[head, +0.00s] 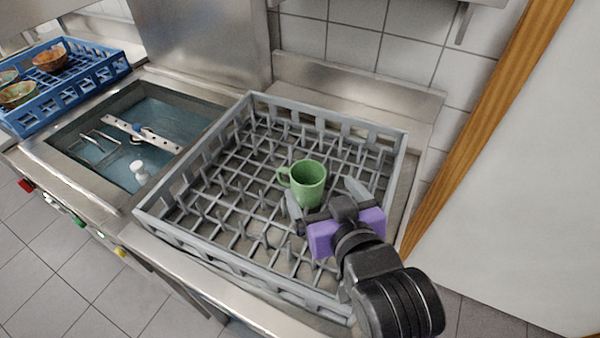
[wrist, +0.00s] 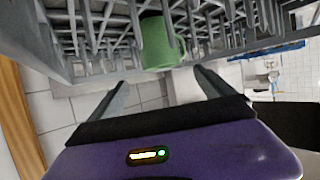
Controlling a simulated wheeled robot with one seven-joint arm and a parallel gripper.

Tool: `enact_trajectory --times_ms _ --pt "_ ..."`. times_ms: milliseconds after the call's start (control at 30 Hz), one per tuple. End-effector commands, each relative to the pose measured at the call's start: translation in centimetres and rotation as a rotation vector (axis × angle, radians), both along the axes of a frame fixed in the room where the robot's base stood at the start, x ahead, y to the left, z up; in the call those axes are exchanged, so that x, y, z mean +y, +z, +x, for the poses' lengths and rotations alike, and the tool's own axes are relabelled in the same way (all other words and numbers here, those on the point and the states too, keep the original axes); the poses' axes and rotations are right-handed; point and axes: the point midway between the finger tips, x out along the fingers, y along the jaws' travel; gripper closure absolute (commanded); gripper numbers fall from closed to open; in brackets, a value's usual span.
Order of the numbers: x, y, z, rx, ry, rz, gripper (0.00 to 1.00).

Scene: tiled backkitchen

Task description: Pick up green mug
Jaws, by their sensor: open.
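The green mug (head: 308,184) stands upright in the grey dish rack, its handle to the left in the head view. It also shows in the wrist view (wrist: 158,45), at the top middle, beyond the fingertips. My gripper (head: 325,194) is open, with its fingers pointing toward the mug from the near right side. In the wrist view the two fingers (wrist: 160,78) are spread apart and nothing is between their tips that I can tell is held. The lower front of the mug is close to the fingers; contact cannot be told.
The grey rack (head: 180,240) has a raised rim and many upright prongs around the mug. A sink basin (head: 150,125) lies to the left, and a blue rack (head: 95,75) with bowls is farther left. A wall panel with a wooden edge (head: 480,120) rises at right.

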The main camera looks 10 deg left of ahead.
Motion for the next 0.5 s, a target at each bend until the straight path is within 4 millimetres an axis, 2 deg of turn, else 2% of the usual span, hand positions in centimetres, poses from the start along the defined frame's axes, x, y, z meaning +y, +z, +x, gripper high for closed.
enact_trajectory --times_ms 500 --pt "2.1 -2.5 4.1 0.003 0.001 -0.001 0.07"
